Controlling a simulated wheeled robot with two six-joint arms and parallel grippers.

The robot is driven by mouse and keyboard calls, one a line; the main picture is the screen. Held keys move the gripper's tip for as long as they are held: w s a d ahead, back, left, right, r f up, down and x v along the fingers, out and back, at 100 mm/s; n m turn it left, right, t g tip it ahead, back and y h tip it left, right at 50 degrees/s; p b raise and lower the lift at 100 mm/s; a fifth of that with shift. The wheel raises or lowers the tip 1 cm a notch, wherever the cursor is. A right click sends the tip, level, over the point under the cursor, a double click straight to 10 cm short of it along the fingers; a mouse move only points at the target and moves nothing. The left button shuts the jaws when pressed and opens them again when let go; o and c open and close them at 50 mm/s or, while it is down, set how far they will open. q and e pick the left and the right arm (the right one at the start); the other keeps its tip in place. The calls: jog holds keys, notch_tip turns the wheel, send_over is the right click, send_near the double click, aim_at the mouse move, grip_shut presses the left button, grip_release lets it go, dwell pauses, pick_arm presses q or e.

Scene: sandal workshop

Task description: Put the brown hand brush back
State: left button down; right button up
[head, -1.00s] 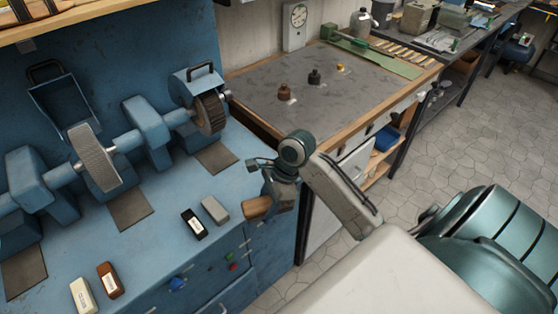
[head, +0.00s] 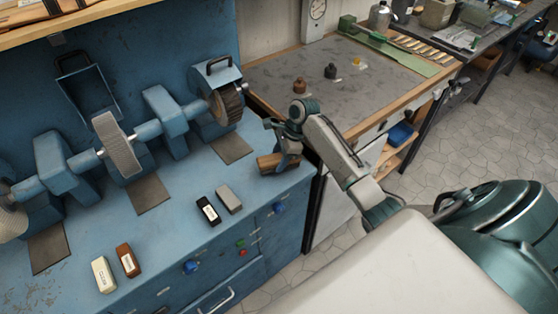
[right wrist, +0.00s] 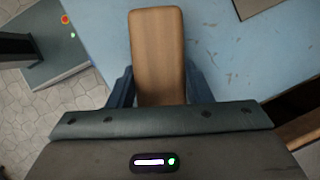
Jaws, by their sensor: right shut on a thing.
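The brown hand brush (head: 268,164) is held in my right gripper (head: 284,163) over the right end of the blue bench top (head: 200,240). In the right wrist view the smooth brown wooden back of the brush (right wrist: 158,50) lies between the two fingers of my right gripper (right wrist: 160,92), and its near end is hidden by the gripper body. I cannot tell whether the brush touches the bench top. My left gripper is out of view.
A grinding machine (head: 122,143) with several wheels stands along the back of the bench. Black (head: 208,210), grey (head: 229,199), reddish-brown (head: 128,260) and cream (head: 104,274) blocks lie at the front. A grey-topped table (head: 350,90) stands beyond. Bare bench lies left of the brush.

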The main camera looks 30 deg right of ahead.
jog(key=shift+f, duration=0.95)
jog(key=o, duration=0.9)
jog(key=shift+f, duration=0.1)
jog(key=b+v, duration=0.2)
jog(key=v, duration=0.8)
jog(key=shift+d+r, duration=0.15)
jog(key=shift+r, duration=0.15)
jog(key=shift+b+v, duration=0.3)
jog(key=shift+v, duration=0.5)
